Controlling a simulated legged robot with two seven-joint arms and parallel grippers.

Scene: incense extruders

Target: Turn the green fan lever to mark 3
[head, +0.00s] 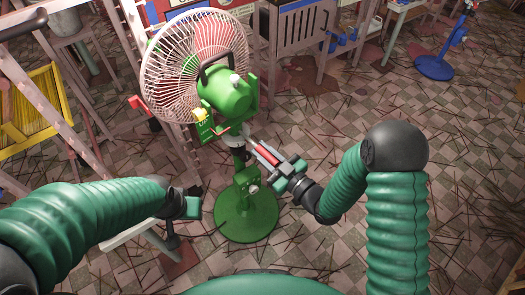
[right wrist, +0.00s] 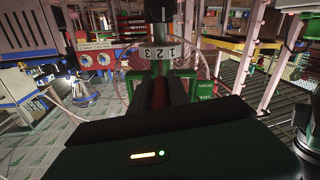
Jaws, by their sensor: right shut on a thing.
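The green fan (head: 228,95) stands upright on a round green base (head: 247,215), with a pale wire cage facing left. In the right wrist view a pale plate with marks 1, 2 and 3 (right wrist: 160,53) is straight ahead on the fan. My right gripper (head: 256,147) reaches the fan's neck from the lower right and is shut on the lever. A dark red part, seemingly the lever (right wrist: 158,92), shows between its fingers. Which mark the lever points to I cannot tell. My left gripper (head: 192,207) is low, left of the fan base; its jaws are unclear.
A yellow slatted rack (head: 30,110) and pale metal frames stand at the left. A blue stand (head: 437,66) is at the far right, and a grey cabinet (head: 297,28) stands behind the fan. The tiled floor around the base is strewn with thin sticks.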

